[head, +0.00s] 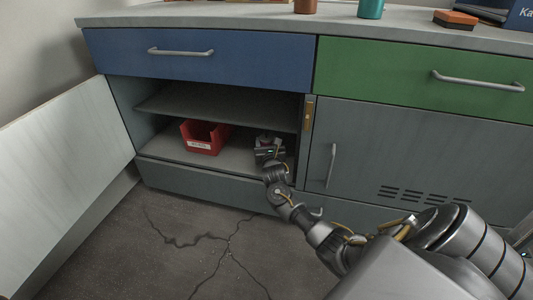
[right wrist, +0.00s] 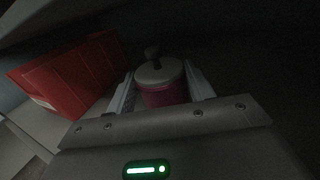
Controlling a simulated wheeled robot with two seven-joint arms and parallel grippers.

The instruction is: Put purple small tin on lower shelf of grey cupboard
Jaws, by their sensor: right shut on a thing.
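The grey cupboard stands open on its left side, with its lower shelf (head: 172,147) in view. My right gripper (head: 268,146) reaches inside, low over the right part of that shelf. In the right wrist view the gripper (right wrist: 160,95) is shut on the small tin (right wrist: 163,92), which has a pinkish-purple body and a grey lid with a dark knob. The tin looks upright between the fingers. In the head view the gripper mostly hides it. I cannot tell whether its base touches the shelf. My left gripper is not in view.
A red bin (head: 203,138) stands on the lower shelf, left of my gripper; it also shows in the right wrist view (right wrist: 68,75). The upper shelf (head: 220,107) is close above. The open door (head: 65,180) swings out at left. A closed grey door (head: 400,150) is at right.

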